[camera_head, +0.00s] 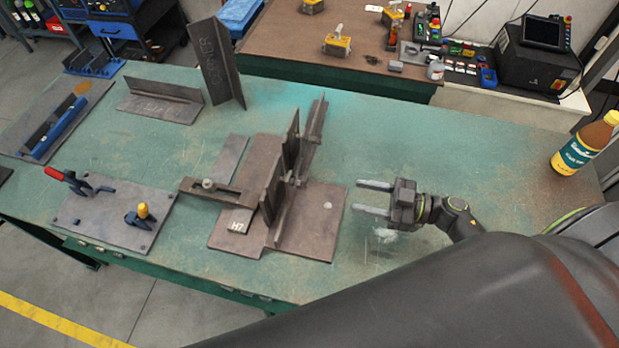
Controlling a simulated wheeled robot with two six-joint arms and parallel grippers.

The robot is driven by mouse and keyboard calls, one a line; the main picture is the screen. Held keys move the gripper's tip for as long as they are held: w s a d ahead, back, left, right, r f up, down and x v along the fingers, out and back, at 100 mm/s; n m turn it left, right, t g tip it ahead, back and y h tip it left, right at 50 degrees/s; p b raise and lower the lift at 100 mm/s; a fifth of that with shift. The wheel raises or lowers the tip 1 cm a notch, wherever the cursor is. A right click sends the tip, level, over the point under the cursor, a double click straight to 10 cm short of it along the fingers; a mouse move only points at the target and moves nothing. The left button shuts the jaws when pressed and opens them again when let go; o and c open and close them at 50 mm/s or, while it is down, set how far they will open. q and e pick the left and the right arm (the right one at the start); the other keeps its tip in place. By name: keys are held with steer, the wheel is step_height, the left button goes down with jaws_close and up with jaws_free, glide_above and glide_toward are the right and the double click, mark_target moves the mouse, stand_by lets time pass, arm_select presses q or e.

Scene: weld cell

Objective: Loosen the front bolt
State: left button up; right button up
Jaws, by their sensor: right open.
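A brown steel fixture (321,228) stands on the green table with upright plates and a block marked H7 (240,222). A slotted bar (237,195) runs to its left, with a bolt (208,184) standing in the bar. I see no second bolt clearly, so I cannot tell whether this is the front one. My right gripper (358,196) is open and empty, just right of the fixture. Its two fingers point left toward the fixture and do not touch it. My left gripper is not in view.
A plate with a red-handled toggle clamp (68,178) and a yellow-topped clamp (142,211) lies at left. Angle pieces (160,102) (215,65) stand at the back. A yellow bottle (585,146) stands at far right. The table behind my right gripper is clear.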

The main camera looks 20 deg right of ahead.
mark_target(309, 185)
steer(key=p+x, duration=0.3)
steer(key=x, duration=0.9)
steer(key=shift+w+r, duration=0.1)
steer(key=shift+w, duration=0.05)
steer(key=shift+x, duration=0.75)
steer(key=shift+c, duration=0.2)
steer(key=c, duration=1)
